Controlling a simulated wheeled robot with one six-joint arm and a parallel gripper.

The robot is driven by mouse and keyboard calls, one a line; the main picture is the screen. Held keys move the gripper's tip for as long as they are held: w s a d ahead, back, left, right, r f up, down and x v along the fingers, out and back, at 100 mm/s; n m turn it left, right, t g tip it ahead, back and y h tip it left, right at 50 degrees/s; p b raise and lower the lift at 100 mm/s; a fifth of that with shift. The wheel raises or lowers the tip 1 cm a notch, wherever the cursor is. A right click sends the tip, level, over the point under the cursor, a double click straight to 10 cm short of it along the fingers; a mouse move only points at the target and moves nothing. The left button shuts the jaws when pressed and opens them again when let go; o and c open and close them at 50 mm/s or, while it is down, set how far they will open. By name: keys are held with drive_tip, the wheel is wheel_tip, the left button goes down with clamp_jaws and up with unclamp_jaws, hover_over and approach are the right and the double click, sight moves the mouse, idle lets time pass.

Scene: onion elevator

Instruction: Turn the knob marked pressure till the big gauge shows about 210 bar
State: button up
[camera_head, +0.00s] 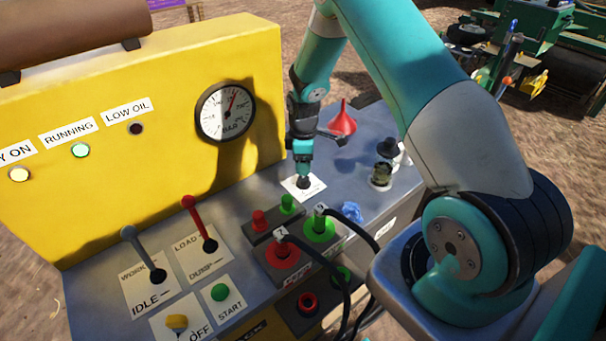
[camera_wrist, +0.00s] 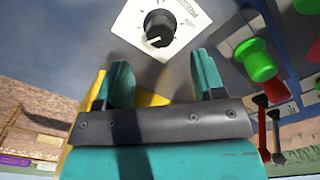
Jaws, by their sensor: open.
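The pressure knob (camera_wrist: 160,28) is black with a white pointer line and sits on a white label plate with tick marks. In the head view the knob (camera_head: 304,183) is partly covered by my gripper (camera_head: 303,172), which points down over it. In the wrist view my gripper (camera_wrist: 165,82) has its two teal fingers apart, with the knob beyond the fingertips and nothing between them. The big gauge (camera_head: 225,111) is on the yellow panel, round and white-faced, marked BAR. Its red needle points up and slightly right; the exact value is too small to read.
Red and green hose couplings (camera_head: 319,228) with black hoses stand in front of the knob. A red funnel (camera_head: 342,122), a small jar (camera_head: 381,176) and a blue rag (camera_head: 352,212) are to the right. Two levers (camera_head: 198,222) stand at the left.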

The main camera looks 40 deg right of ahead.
sight(303, 178)
wheel_tip(303, 178, down, 7)
drive_tip(key=shift+p, duration=0.7)
drive_tip(key=c, duration=0.9)
